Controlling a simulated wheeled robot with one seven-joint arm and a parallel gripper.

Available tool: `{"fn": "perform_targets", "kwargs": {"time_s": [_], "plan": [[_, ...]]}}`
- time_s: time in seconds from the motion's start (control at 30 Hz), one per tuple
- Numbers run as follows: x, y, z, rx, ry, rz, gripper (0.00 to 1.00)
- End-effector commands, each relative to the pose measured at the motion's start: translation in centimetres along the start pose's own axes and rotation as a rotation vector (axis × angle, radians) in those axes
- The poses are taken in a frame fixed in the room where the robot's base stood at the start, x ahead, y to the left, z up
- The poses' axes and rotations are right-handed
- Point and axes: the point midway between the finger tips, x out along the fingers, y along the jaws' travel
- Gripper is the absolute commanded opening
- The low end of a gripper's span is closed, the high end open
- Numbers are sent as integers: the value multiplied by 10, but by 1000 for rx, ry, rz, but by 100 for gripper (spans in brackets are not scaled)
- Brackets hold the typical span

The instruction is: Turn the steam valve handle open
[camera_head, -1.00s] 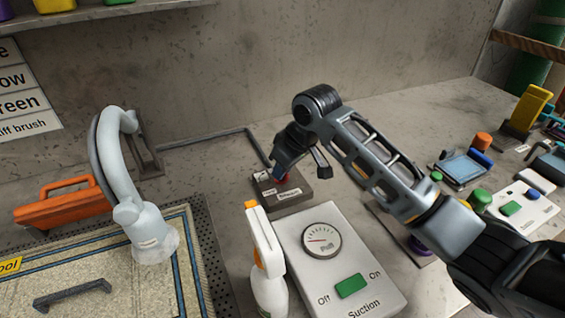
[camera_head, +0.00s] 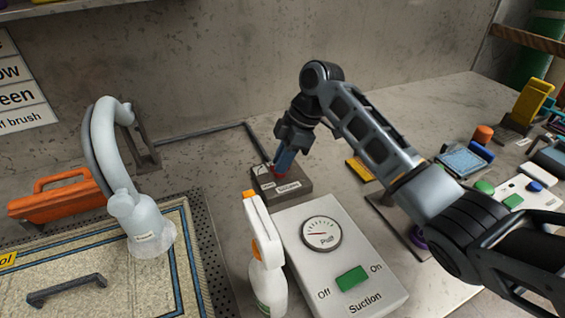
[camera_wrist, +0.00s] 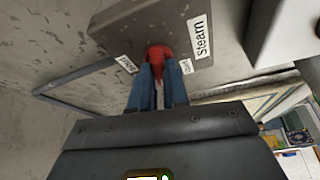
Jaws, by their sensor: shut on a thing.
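In the wrist view the box (camera_wrist: 120,22) carries a "Steam" label and two small labels either side of a red handle (camera_wrist: 158,56). My gripper (camera_head: 283,165) points down at the valve from above. In the wrist view its blue fingers (camera_wrist: 159,72) are closed around the red handle. The fingers hide part of the handle, and the small labels are hard to read.
A grey suction box (camera_head: 372,262) with a dial and green switch stands in front of the valve. A spray bottle (camera_head: 267,275) stands at its left. A grey hose nozzle (camera_head: 146,225) is further left, by an orange tool (camera_head: 60,198). Several coloured devices fill the right.

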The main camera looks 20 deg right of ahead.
Motion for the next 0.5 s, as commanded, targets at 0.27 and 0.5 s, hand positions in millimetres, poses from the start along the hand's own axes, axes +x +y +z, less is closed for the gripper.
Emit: {"fn": "perform_targets", "kwargs": {"time_s": [0.27, 0.5], "plan": [[1, 1, -1, -142, 0, -58, 0], [0, 2, -1, -196, 0, -80, 0]]}}
